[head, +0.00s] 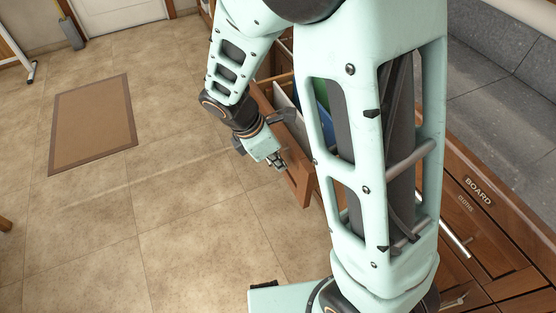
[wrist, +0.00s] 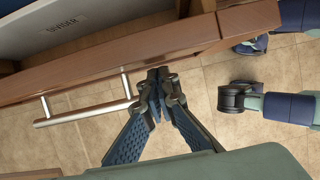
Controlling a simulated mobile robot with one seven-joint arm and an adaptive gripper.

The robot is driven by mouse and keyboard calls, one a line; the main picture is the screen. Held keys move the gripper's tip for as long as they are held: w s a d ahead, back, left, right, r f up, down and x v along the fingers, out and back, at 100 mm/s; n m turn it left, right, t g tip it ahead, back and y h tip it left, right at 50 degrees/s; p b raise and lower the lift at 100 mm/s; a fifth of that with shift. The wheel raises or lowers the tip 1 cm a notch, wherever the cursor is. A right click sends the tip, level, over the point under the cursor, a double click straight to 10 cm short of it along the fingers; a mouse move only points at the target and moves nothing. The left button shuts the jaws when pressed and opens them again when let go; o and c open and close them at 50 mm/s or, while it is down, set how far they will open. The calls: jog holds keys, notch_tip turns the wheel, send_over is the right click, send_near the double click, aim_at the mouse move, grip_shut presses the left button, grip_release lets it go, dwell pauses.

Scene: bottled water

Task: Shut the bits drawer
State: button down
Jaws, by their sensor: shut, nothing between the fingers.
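A wooden drawer stands pulled out from the cabinet, its front (head: 299,188) showing left of my arm column in the head view. I cannot read a label naming it as the bits drawer. In the wrist view its brown front edge (wrist: 110,62) crosses the top, with a silver bar handle (wrist: 85,114) on its outer side. My gripper (wrist: 158,80) is shut and empty, its tips close to the front beside the handle's right end. Whether they touch is unclear. In the head view my gripper (head: 280,164) is at the drawer front's outer side.
Inside the drawer are a white panel marked DIVIDER (wrist: 65,28) and green (head: 321,92) and blue items. A cabinet front marked BOARD (head: 479,191) with silver handles is at the right, under a grey top (head: 480,95).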

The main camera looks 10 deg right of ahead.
jog(key=shift+d, duration=0.15)
jog(key=w+d+p, duration=0.2)
jog(key=w+d, duration=0.1)
jog(key=d, duration=0.6)
jog(key=w+d+p, duration=0.2)
jog(key=d+p, duration=0.1)
jog(key=d, duration=0.5)
jog(key=w+d+p, duration=0.3)
jog(key=d, duration=0.6)
jog(key=shift+w+d, duration=0.35)
jog(key=shift+w+d+r, duration=0.1)
jog(key=shift+w+d, duration=0.05)
jog(key=shift+d, duration=0.1)
